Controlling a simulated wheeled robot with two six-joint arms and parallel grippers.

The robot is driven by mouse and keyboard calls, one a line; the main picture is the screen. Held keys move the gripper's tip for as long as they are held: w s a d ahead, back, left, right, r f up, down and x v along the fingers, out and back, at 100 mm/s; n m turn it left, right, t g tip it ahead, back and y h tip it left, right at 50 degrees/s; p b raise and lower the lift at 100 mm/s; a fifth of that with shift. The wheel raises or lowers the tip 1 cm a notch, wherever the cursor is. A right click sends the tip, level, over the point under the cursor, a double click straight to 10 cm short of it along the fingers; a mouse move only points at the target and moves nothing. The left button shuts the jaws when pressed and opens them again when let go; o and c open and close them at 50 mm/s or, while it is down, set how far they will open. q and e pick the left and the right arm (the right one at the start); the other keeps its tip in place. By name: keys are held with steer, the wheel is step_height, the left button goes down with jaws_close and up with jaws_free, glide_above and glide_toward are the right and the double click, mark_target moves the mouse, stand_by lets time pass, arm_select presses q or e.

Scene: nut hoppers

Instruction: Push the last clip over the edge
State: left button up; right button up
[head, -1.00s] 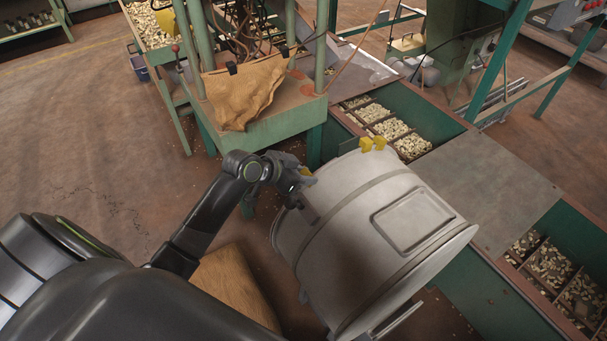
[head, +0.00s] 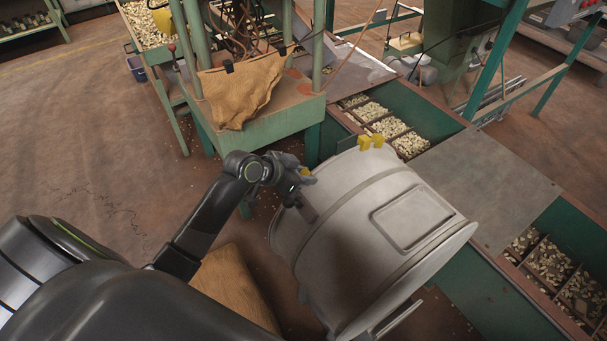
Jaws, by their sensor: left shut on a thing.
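A large grey metal drum (head: 350,235) lies tilted in the middle of the head view, with a rectangular panel on its side. My left gripper is shut on this clip, against the drum's edge. How far the clip sits over the edge cannot be seen. My right gripper is not in view.
A green stand (head: 265,118) with a brown cloth (head: 240,90) is just behind my left gripper. Green hoppers with nuts (head: 388,127) lie behind and right of the drum. A grey flat cover (head: 485,185) lies between hopper sections. The floor at left is clear.

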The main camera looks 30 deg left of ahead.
arm_select(q)
steer(key=o, duration=1)
steer(key=shift+o, duration=0.2)
steer(key=p+v, duration=0.2)
steer(key=v, duration=1.5)
steer(key=shift+r, duration=0.2)
steer(key=shift+s+a, duration=0.1)
